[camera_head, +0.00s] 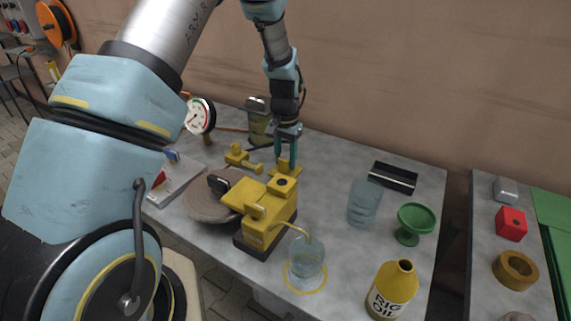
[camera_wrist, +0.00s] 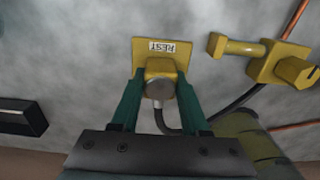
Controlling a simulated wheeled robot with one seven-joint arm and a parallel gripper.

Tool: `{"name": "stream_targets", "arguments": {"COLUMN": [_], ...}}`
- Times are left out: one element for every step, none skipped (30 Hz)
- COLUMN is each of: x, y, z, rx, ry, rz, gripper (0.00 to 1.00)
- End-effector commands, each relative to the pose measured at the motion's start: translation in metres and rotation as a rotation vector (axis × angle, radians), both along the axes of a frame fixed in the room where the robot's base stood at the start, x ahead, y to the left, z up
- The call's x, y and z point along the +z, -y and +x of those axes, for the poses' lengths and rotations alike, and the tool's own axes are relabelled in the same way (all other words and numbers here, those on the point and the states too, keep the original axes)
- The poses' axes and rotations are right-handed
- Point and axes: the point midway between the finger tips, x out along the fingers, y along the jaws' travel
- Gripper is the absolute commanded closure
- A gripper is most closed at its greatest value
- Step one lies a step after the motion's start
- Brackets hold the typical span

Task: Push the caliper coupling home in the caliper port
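The caliper coupling (camera_wrist: 156,88), with a grey round end and a dark hose, sits at a yellow stand (camera_wrist: 143,52) labelled REST. My gripper (camera_wrist: 159,80) has its green fingers on both sides of the coupling. A narrow gap seems to show beside the fingertips, so they look open around it. In the head view my gripper (camera_head: 287,163) points down just behind the yellow caliper (camera_head: 266,212). A dark round opening on the caliper's top may be the port. The coupling is hidden there by the fingers.
A brown disc (camera_head: 204,203) lies left of the caliper. A yellow fitting (camera_wrist: 265,58) stands near the rest. A clear beaker (camera_head: 306,262), a glass jar (camera_head: 364,204), a green cup (camera_head: 415,222) and a yellow oil bottle (camera_head: 392,291) stand to the right. A black tray (camera_head: 393,178) lies behind.

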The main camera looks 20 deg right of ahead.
Motion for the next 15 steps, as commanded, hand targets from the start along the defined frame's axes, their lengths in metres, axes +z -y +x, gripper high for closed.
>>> {"name": "stream_targets", "arguments": {"x": [0.0001,0.0001,0.0001,0.0001,0.0001,0.0001,0.0001,0.0001,0.0001,0.0001,0.0001,0.0003,0.0003,0.0003,0.0003], "y": [-0.0001,-0.0001,-0.0001,-0.0001,-0.0001,-0.0001,-0.0001,-0.0001,-0.0001,-0.0001,-0.0001,0.0000,0.0000,0.0000,0.0000], "z": [0.0001,0.0001,0.0001,0.0001,0.0001,0.0001,0.0001,0.0001,0.0001,0.0001,0.0001,0.0001,0.0001,0.0001,0.0001], "rx": [0.000,0.000,0.000,0.000,0.000,0.000,0.000,0.000,0.000,0.000,0.000,0.000,0.000,0.000,0.000], "ry": [0.000,0.000,0.000,0.000,0.000,0.000,0.000,0.000,0.000,0.000,0.000,0.000,0.000,0.000,0.000], "rz": [0.000,0.000,0.000,0.000,0.000,0.000,0.000,0.000,0.000,0.000,0.000,0.000,0.000,0.000,0.000], "gripper": [0.65,0.68,0.73,0.76,0.80,0.84,0.88,0.91,0.95,0.99,1.00,1.00,1.00,1.00,1.00]}}
